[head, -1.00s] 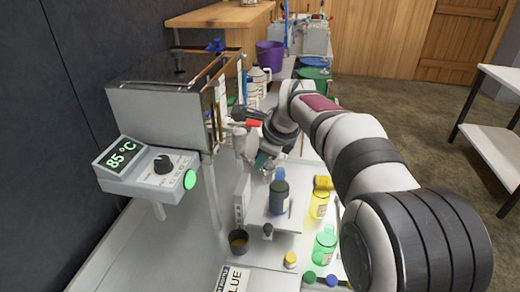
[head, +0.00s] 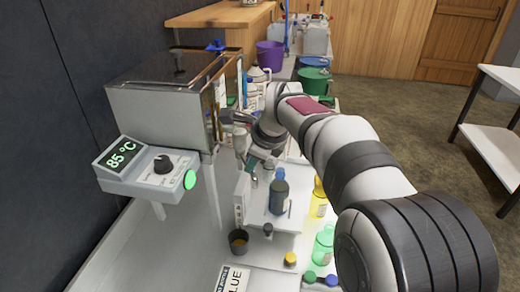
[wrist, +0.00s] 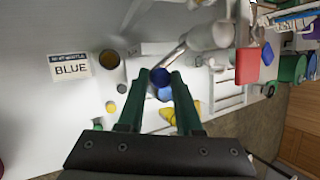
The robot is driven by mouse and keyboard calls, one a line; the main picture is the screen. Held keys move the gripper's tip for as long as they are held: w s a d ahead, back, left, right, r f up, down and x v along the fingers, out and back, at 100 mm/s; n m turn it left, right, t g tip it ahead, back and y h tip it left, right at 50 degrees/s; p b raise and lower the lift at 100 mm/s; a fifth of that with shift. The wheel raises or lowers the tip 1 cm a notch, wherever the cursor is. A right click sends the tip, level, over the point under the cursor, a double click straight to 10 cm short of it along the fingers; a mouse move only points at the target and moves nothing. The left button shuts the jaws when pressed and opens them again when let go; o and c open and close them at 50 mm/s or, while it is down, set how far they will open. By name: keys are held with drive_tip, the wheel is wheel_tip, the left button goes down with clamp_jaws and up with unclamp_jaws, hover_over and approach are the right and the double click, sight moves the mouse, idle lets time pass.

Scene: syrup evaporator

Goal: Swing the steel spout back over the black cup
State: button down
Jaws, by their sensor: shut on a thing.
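The steel spout (wrist: 176,56) runs from a grey valve body (wrist: 208,37) to between my fingertips in the wrist view. My gripper (wrist: 163,74) has green fingers and is shut on the spout near its outer end. In the head view my gripper (head: 251,165) is just right of the evaporator's front corner, and the arm hides much of the spout. The black cup (head: 239,241), with amber liquid inside, stands on the bench below and toward the camera. It also shows in the wrist view (wrist: 109,59), left of the spout's end.
A dark blue bottle (head: 279,197) stands on a white platform right of the cup. Yellow (head: 318,203) and green (head: 324,245) bottles stand farther right. The evaporator box (head: 165,115) and its 85 °C control panel (head: 150,170) are at left. A BLUE card (head: 230,279) lies in front.

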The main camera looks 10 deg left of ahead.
drive_tip(key=shift+s+a, duration=0.5)
drive_tip(key=shift+a, duration=0.35)
drive_tip(key=shift+s+a, duration=0.25)
drive_tip(key=shift+a, duration=0.85)
drive_tip(key=shift+a, duration=0.5)
drive_tip(key=c, duration=0.8)
unclamp_jaws()
drive_tip(key=shift+c, duration=0.2)
